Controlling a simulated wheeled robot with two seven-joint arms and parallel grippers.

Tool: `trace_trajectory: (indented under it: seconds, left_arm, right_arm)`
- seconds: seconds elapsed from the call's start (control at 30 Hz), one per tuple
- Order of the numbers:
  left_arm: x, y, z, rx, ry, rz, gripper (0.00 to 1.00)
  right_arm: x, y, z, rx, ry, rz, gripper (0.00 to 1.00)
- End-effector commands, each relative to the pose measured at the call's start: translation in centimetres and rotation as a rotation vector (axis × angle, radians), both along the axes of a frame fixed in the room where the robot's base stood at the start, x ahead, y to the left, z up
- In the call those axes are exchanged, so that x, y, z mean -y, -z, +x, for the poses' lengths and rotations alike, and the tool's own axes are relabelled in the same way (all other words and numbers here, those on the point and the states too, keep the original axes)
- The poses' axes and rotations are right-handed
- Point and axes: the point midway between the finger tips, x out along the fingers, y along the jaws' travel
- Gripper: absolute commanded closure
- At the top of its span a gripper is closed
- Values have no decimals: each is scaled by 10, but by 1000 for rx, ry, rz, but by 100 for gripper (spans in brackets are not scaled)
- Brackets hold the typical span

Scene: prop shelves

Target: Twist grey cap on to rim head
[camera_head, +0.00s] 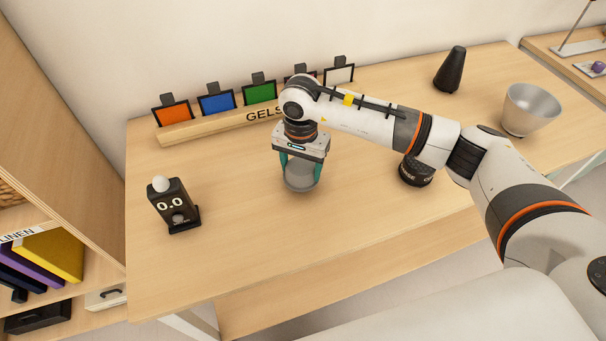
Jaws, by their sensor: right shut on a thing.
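My right gripper (300,170) points down over the middle of the table. Its teal fingers are shut on a round grey thing, which looks like the grey cap (300,180). The cap is low over the tabletop; I cannot tell whether it touches the wood. The gripper body hides its upper part. I cannot clearly make out the rim head. A round black piece with white lettering (415,174) stands to the right, partly hidden behind my right arm. My left gripper is not in view.
On the wooden table (250,245), a gel rack (195,129) with several coloured frames stands at the back. A black meter with a white dome (173,205) stands at left. A black cone (450,70) and a silver bowl (531,108) stand at right. The front left tabletop is clear.

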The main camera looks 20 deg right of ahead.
Motion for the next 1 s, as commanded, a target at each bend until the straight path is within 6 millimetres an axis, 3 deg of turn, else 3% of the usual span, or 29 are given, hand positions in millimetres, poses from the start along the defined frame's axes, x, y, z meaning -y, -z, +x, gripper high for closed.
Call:
trace_trajectory:
  seconds: [0.7, 1.0]
  left_arm:
    - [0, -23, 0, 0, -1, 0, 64]
    - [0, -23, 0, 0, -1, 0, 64]
  right_arm:
    - [0, -45, 0, -1, 0, 1, 67]
    - [0, -48, 0, -1, 0, 1, 67]
